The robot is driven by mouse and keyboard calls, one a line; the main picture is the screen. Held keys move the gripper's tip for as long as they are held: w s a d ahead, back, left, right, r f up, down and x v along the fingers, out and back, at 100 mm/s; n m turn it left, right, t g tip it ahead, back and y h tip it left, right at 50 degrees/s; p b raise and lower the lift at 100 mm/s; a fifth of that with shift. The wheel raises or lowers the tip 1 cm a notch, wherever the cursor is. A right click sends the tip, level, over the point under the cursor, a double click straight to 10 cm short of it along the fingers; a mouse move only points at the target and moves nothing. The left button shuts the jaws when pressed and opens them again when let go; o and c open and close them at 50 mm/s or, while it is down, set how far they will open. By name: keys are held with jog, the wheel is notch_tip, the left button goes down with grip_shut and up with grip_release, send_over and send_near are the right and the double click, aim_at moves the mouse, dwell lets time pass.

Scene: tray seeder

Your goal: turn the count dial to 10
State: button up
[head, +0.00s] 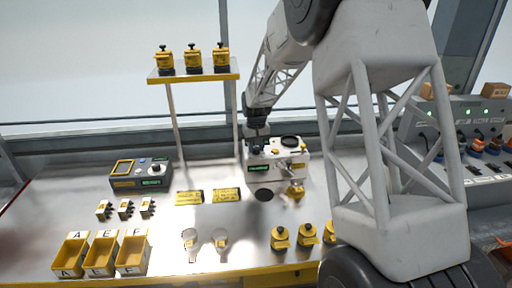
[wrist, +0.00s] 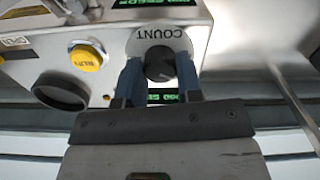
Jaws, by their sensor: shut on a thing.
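The count dial (wrist: 160,65) is a dark round knob on a pale plate marked COUNT, seen upside down in the wrist view. My gripper (wrist: 157,70) has its two blue fingers on either side of the dial and is shut on it. The dial's pointer and any scale cannot be made out. A small green display (wrist: 163,97) shows between the fingers, partly hidden and not clearly readable. In the head view the seeder (head: 262,184) is a white box near the middle of the bench, with my gripper (head: 257,146) at its upper left; the dial is not discernible there.
A yellow button (wrist: 87,57) and a black round part (wrist: 60,92) sit beside the dial. A shelf (head: 195,76) with several yellow items stands behind left. A grey control box (head: 140,174), lettered yellow bins (head: 102,256) and yellow-black pots (head: 281,239) occupy the bench (head: 240,255).

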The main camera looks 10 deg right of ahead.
aim_at(256, 148)
dwell(0.3)
jog(key=o, duration=0.9)
jog(key=shift+o, duration=0.2)
jog(key=shift+r, duration=3.95)
jog(key=shift+s, duration=0.1)
